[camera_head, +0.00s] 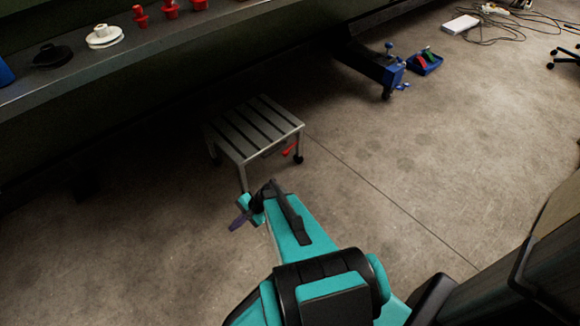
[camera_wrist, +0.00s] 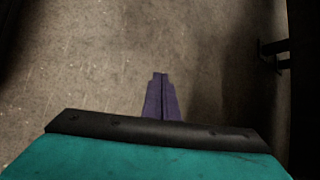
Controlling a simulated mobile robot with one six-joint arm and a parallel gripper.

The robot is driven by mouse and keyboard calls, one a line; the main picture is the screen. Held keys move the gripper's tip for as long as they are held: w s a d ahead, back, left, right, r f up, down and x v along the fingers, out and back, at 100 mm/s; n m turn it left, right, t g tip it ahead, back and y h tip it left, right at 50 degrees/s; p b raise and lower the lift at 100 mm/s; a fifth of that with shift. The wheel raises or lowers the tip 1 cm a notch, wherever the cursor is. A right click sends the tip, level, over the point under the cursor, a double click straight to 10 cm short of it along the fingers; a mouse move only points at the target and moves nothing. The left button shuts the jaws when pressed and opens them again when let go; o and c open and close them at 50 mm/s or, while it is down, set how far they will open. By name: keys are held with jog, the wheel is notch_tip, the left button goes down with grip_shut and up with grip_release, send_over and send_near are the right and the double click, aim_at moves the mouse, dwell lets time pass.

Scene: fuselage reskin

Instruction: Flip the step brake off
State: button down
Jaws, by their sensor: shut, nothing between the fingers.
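The step (camera_head: 250,125) is a low grey stool with a slatted top and legs on casters. It stands on the concrete floor just beyond my arm in the head view. A red lever (camera_head: 289,148), which looks like the step brake, sits at its right side near a caster. My gripper (camera_head: 236,223) has purple fingers and is near the step's front leg, left of and nearer than the red lever. In the wrist view the fingers (camera_wrist: 160,78) are together and empty, pointing over bare floor. The lever does not show in the wrist view.
A workbench (camera_head: 150,50) with red and white parts runs along the upper left. A blue-ended stand (camera_head: 385,72) and a blue tray (camera_head: 424,62) are beyond the step. Cables (camera_head: 505,30) lie at the top right. The floor right of the step is clear.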

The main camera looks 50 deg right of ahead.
jog(key=w+d+f+m+t+h+b, duration=0.1)
jog(key=w+d+f+m+t+b, duration=0.15)
jog(key=d, duration=0.45)
jog(key=w+d+f+m+t+h+b, duration=0.1)
jog(key=w+d+m+t+b, duration=0.2)
jog(key=d, duration=0.5)
jog(key=w+d+f+m+t+h+b, duration=0.1)
jog(key=d+f+m+b, duration=0.2)
jog(key=d, duration=0.4)
jog(key=s+d+m+t+h+b, duration=0.3)
jog(key=d+m, duration=0.7)
jog(key=d, duration=1.1)
jog(key=s+h+b, duration=0.1)
jog(key=h+b, duration=0.1)
jog(key=h, duration=0.1)
jog(key=shift+d+b, duration=0.25)
jog(key=shift+b, duration=0.1)
jog(key=shift+f, duration=0.2)
jog(key=b+x, duration=0.3)
jog(key=x, duration=0.7)
jog(key=shift+a+r+b, duration=0.2)
jog(key=shift+r+b, duration=0.25)
jog(key=shift+r, duration=0.65)
jog(key=shift+a+r+b, duration=0.25)
jog(key=shift+r+b, duration=0.2)
jog(key=shift+r, duration=0.65)
